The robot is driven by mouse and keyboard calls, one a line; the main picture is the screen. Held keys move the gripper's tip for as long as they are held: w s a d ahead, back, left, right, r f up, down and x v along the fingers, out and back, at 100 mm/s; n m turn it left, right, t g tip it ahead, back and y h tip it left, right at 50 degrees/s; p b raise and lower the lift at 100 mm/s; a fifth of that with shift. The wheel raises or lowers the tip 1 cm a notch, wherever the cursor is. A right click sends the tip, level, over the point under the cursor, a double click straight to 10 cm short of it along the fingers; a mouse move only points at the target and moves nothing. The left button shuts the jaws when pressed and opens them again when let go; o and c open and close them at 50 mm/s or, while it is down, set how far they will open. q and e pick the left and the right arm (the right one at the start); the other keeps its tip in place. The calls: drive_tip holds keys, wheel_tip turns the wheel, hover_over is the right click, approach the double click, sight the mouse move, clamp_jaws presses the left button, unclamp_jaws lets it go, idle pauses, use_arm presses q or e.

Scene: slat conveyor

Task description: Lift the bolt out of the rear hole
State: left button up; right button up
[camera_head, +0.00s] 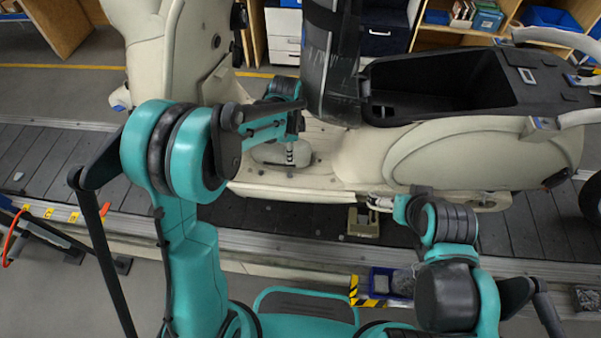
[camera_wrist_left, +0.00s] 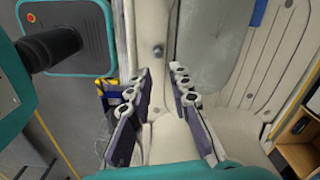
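The cream scooter body (camera_head: 350,165) stands on the slat conveyor. A small dark grey bolt-like piece (camera_wrist_left: 158,50) stands out of the cream panel in the left wrist view; its hole is not distinguishable. My left gripper (camera_wrist_left: 161,72) has its fingers spread with a clear gap, and the bolt shows just beyond the fingertips, between their lines, apart from them. In the head view my left gripper (camera_head: 291,158) points down over the scooter's floorboard; the bolt cannot be made out there. My right gripper (camera_head: 374,201) is at the scooter's lower side edge, its fingers too small to read.
The open dark seat compartment (camera_head: 440,85) lies at the right. The upright front shield (camera_head: 165,45) rises at the left, and a dark wrapped part (camera_head: 328,70) stands behind the floorboard. A blue bin (camera_head: 385,282) is in front of the conveyor. Bare slats (camera_head: 45,155) show at the left.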

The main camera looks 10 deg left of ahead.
sight(290, 171)
use_arm(q)
wheel_tip(290, 171, down, 2)
drive_tip(key=shift+f+b, duration=0.1)
drive_tip(key=shift+b, duration=0.25)
drive_tip(key=f+b, duration=0.2)
drive_tip(key=f, duration=0.2)
drive_tip(key=shift+s+f, duration=0.15)
drive_tip(key=shift+s, duration=0.05)
drive_tip(key=shift+f, duration=0.45)
drive_tip(key=shift+r, duration=0.1)
drive_tip(key=shift+c, duration=0.6)
clamp_jaws()
